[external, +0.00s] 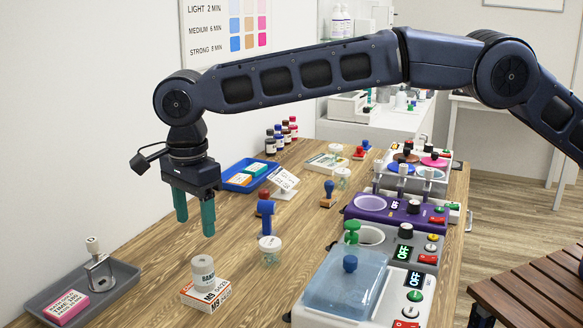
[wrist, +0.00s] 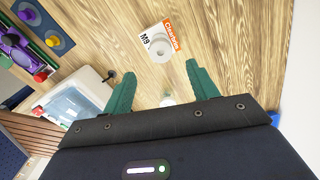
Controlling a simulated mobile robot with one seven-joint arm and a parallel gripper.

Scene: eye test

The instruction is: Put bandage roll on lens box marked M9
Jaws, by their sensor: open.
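The bandage roll (external: 203,272) is a white upright cylinder with dark lettering. It sits on top of the lens box (external: 213,297), a small white and orange-red box marked M9, near the front of the wooden table. In the wrist view the roll (wrist: 161,56) shows from above on the box, with the M9 label (wrist: 146,39) beside it. My gripper (external: 195,222) has green fingers, pointing down, open and empty. It hangs above the roll and apart from it. In the wrist view the open fingers (wrist: 158,82) are below the roll in the picture.
A grey tray (external: 98,304) with a pink box (external: 67,307) lies at the left. A glass jar (external: 270,250) and a blue-handled stamp (external: 265,208) stand behind the box. Bath machines (external: 347,284) line the right side. Bare wood surrounds the box.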

